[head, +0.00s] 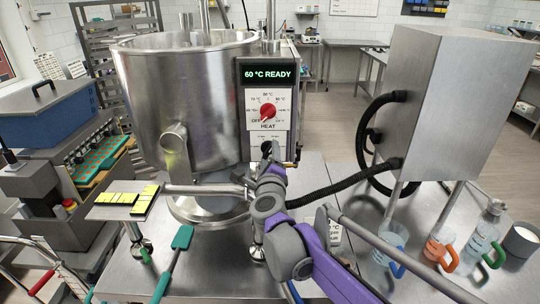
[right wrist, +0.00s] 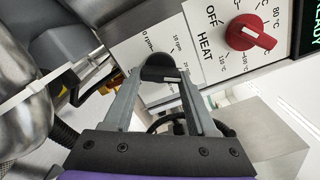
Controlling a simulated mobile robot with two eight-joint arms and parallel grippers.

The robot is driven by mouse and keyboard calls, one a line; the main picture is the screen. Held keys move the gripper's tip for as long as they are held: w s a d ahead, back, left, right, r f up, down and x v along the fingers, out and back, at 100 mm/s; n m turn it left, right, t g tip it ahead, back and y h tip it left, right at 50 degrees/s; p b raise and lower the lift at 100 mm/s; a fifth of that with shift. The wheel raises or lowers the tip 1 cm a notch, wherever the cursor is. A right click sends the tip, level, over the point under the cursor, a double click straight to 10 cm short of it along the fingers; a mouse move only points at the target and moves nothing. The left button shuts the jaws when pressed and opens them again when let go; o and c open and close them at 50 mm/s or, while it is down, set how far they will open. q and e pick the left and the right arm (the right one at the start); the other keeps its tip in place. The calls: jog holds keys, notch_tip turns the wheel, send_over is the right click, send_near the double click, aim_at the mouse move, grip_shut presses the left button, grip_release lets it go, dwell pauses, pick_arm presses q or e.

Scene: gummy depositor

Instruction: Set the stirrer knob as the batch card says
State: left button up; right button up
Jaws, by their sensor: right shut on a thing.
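The stirrer knob (right wrist: 158,66) is dark grey and sits on a white dial plate with rpm marks, below the heat dial on the kettle's control box. My right gripper (right wrist: 165,80) is shut on it, with one finger on each side. In the head view my right gripper (head: 268,152) reaches the same plate and mostly covers the knob. A white card (head: 334,229) with print too small to read shows partly behind my right arm. My left gripper is not in view.
The red heat knob (head: 267,111) is just above, under a display (head: 269,74) reading "60 °C READY". The steel kettle (head: 187,100) stands left. A black hose (head: 345,182) runs right to a steel cabinet (head: 440,100). Jugs with coloured handles stand at the right.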

jog(key=o, duration=1.4)
jog(key=shift+c, duration=0.2)
jog(key=s+b, duration=0.1)
jog(key=s, duration=1)
jog(key=shift+b, duration=0.3)
